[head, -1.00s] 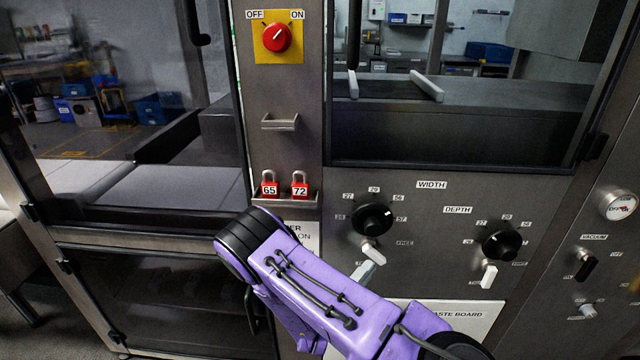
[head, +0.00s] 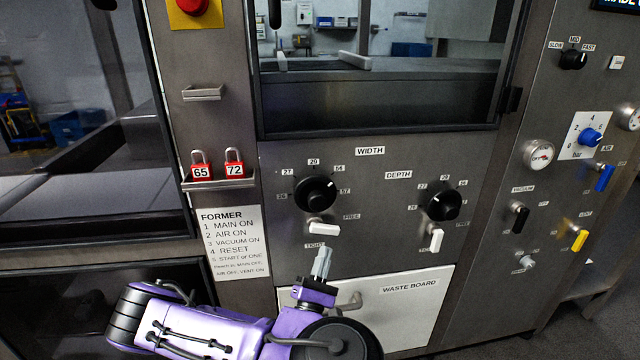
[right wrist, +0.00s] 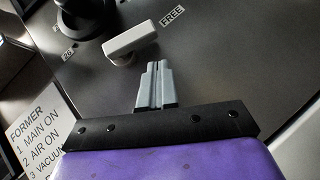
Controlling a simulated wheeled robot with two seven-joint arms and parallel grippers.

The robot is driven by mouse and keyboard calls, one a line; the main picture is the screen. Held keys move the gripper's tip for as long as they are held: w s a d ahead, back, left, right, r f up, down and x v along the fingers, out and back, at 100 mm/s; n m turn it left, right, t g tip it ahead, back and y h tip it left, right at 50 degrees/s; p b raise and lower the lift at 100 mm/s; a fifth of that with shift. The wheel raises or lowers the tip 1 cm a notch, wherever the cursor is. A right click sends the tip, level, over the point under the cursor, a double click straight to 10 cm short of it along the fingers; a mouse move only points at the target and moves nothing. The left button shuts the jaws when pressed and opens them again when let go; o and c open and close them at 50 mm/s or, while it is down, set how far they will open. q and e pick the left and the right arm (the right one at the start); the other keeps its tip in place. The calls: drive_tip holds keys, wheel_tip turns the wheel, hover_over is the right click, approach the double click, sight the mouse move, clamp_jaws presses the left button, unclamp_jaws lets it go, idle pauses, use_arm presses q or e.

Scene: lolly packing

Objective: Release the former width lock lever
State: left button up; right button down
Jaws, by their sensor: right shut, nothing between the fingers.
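The white width lock lever (head: 323,229) sits below the black WIDTH knob (head: 316,194) on the steel panel, between the TIGHT and FREE labels. In the head view it lies nearly level, pointing right towards FREE. It also shows in the right wrist view (right wrist: 130,38), with the FREE label beyond its right end. My right gripper (head: 322,262) is shut and empty, just below the lever. In the right wrist view its closed fingertips (right wrist: 155,70) sit close under the lever; I cannot tell whether they touch it. My left gripper is not in view.
The DEPTH knob (head: 443,203) and its white lever (head: 436,240) are to the right. The WASTE BOARD door (head: 420,310) with a handle lies below.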

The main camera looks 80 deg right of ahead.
use_arm(q)
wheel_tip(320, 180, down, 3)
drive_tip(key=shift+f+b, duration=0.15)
drive_tip(key=shift+b, duration=0.5)
use_arm(e)
drive_tip(key=s+f+v, duration=0.1)
drive_tip(key=v, duration=0.9)
drive_tip(key=shift+s+d+f, duration=0.2)
drive_tip(key=shift+s+f, duration=0.15)
